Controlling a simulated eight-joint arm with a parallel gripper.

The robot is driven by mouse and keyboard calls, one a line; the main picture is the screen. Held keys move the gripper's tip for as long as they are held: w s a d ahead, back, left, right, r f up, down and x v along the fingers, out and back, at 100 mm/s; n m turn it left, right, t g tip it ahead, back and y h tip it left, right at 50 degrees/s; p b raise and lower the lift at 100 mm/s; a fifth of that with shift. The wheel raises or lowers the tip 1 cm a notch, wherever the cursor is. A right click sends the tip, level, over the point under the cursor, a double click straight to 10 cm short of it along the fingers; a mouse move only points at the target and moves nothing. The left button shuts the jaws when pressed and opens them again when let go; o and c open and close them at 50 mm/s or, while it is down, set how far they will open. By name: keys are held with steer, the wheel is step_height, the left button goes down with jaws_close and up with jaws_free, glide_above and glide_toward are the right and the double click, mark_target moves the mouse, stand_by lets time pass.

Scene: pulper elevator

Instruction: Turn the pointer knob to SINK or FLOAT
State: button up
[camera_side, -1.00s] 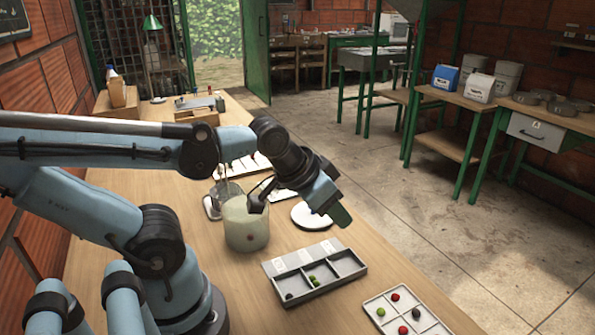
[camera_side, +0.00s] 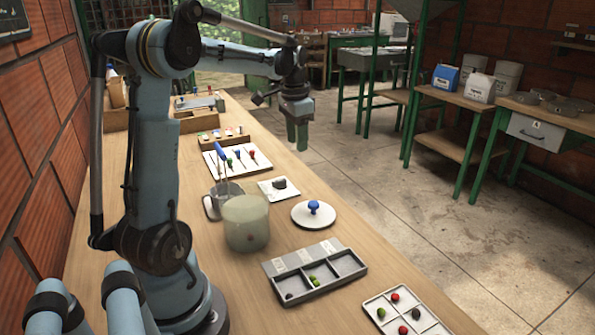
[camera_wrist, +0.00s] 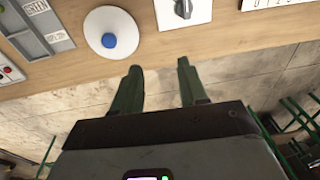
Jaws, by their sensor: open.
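The dark pointer knob (camera_side: 279,183) sits on a white plate (camera_side: 266,190) near the bench's right edge. In the wrist view the knob (camera_wrist: 183,8) is at the top, partly cut off; its plate's markings are too small to read. My gripper (camera_side: 297,147) is open and empty, raised and pointing down. It is well above and apart from the knob. In the wrist view its two fingers (camera_wrist: 159,66) are spread, with floor showing between them.
A white disc (camera_side: 301,218) with a blue knob lies beside the cloudy jar (camera_side: 246,228). A grey divided tray (camera_side: 348,263) and a white tray (camera_side: 407,328) stand nearer. Blue-handled tools rise from a cup (camera_side: 226,190) behind the jar. Floor (camera_side: 390,200) lies right of the bench.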

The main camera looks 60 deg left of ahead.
glide_above(281, 179)
step_height(281, 179, down, 2)
steer(key=g, duration=0.1)
steer(key=shift+h, duration=0.4)
step_height(281, 179, down, 12)
steer(key=shift+d+f, duration=0.1)
steer(key=shift+f, duration=0.05)
jaws_close()
